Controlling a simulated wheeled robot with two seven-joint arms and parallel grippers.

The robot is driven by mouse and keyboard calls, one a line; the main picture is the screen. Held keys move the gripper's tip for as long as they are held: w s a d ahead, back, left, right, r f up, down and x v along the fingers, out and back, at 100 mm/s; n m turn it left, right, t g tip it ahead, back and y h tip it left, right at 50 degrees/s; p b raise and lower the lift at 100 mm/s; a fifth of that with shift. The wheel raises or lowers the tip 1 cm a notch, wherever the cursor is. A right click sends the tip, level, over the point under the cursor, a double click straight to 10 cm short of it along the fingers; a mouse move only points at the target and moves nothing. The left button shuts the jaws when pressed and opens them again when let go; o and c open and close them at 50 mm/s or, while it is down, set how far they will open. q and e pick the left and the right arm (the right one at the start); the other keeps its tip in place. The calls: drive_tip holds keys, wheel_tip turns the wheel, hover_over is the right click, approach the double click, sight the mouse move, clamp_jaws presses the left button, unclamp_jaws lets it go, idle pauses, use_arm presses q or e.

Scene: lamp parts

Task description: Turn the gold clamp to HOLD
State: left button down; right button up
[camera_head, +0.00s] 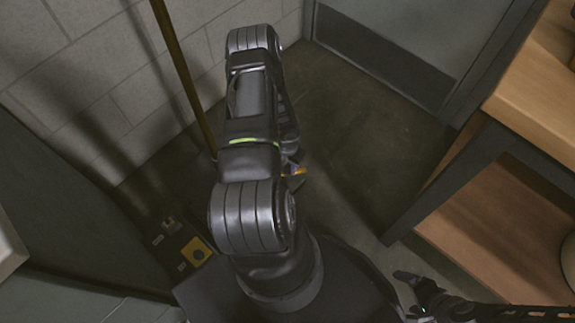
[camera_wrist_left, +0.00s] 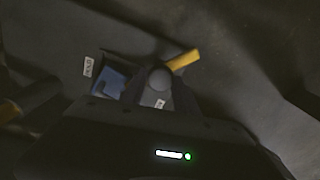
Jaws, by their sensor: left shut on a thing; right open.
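The gold clamp (camera_wrist_left: 184,59) shows in the left wrist view as a short yellow lever slanting up to the right from a dark round hub. A small yellow bit of it (camera_head: 299,171) shows in the head view beside my left arm. My left gripper (camera_wrist_left: 160,84) is shut at the hub and clamp; its fingers hide part of them. In the head view my left arm covers most of that gripper. Small white labels (camera_wrist_left: 88,67) lie near the clamp, too blurred to read. My right gripper (camera_head: 424,288) is open and empty at the lower right of the head view.
A gold pole (camera_head: 184,75) stands against the block wall. A dark unit with a yellow square (camera_head: 196,252) is at lower left. A wooden shelf unit (camera_head: 500,220) stands on the right. Bare floor (camera_head: 360,130) lies between. A blue part (camera_wrist_left: 109,84) sits left of the hub.

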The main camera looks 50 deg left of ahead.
sight(288, 168)
use_arm(q)
drive_tip(key=shift+w, duration=0.1)
idle(0.7)
drive_tip(key=c, duration=0.9)
unclamp_jaws()
drive_tip(key=shift+c, duration=0.2)
drive_tip(key=shift+r, duration=0.1)
wheel_tip(288, 168, up, 8)
drive_tip(key=p, duration=0.3)
drive_tip(key=shift+f, duration=0.2)
